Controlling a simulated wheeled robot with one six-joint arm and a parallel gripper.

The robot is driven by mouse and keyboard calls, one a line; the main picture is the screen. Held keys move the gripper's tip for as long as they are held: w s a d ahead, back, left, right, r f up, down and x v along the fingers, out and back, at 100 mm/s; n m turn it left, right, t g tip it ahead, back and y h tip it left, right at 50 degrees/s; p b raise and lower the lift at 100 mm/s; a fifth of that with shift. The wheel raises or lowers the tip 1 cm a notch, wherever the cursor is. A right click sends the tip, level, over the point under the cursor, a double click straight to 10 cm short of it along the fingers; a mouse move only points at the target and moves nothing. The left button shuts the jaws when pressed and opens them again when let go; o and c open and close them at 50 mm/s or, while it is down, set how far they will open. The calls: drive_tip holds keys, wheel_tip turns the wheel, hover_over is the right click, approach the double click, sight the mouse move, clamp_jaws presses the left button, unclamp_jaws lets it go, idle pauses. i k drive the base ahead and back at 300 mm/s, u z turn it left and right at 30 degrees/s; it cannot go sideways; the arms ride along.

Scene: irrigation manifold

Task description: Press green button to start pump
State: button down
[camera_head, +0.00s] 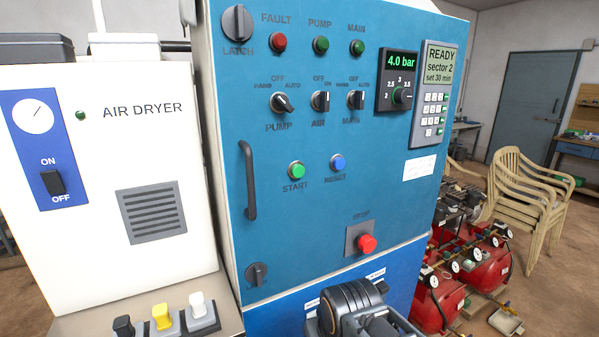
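The green START button (296,170) sits in a silver ring on the blue control cabinet's (340,215) front, left of centre, with the word START below it. It stands clear and unobstructed. The blue RESET button (337,162) is to its right. The red STOP button (366,243) stands out lower right on a grey plate. A dark grey part of my arm rises at the bottom edge, below the START button and apart from it. No gripper fingertips show.
A black vertical handle (248,180) sticks out left of START. Above are the PUMP selector (283,103), AIR selector (320,102) and a display reading 4.0 bar (401,63). The white air dryer (100,170) stands left. Red tanks (440,300) and stacked chairs (525,200) are right.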

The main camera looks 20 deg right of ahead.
sight(298, 170)
drive_tip(key=u, duration=1.85)
drive_tip(key=k, duration=1.15)
drive_tip(key=z, duration=0.05)
